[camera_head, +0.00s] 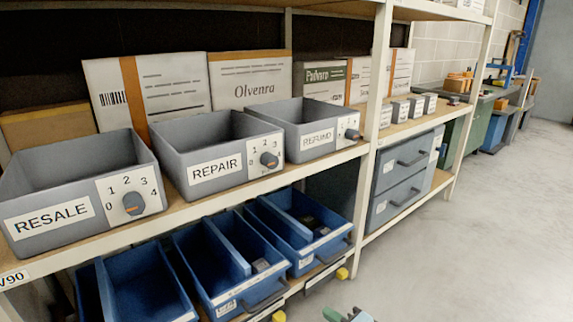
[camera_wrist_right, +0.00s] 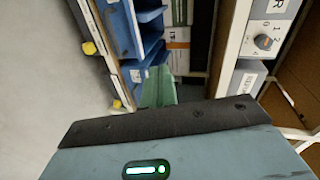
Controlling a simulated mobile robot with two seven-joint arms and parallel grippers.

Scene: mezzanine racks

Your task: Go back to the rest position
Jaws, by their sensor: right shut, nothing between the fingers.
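My right gripper (camera_head: 347,315) shows only as a small green and grey tip at the bottom edge of the head view. In the right wrist view its green fingers (camera_wrist_right: 159,88) are shut with nothing between them. They point toward the shelf rack, with blue bins to the left and a dial-fronted grey bin to the right. No contact with the rack can be seen. My left gripper is not in view.
Grey bins marked RESALE (camera_head: 49,219), REPAIR (camera_head: 215,168) and REFUND (camera_head: 317,139) stand on the shelf, each with a dial. Blue bins (camera_head: 150,283) sit below. A white upright (camera_head: 372,150) rises at the shelf's end. The floor (camera_head: 480,240) on the right is clear.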

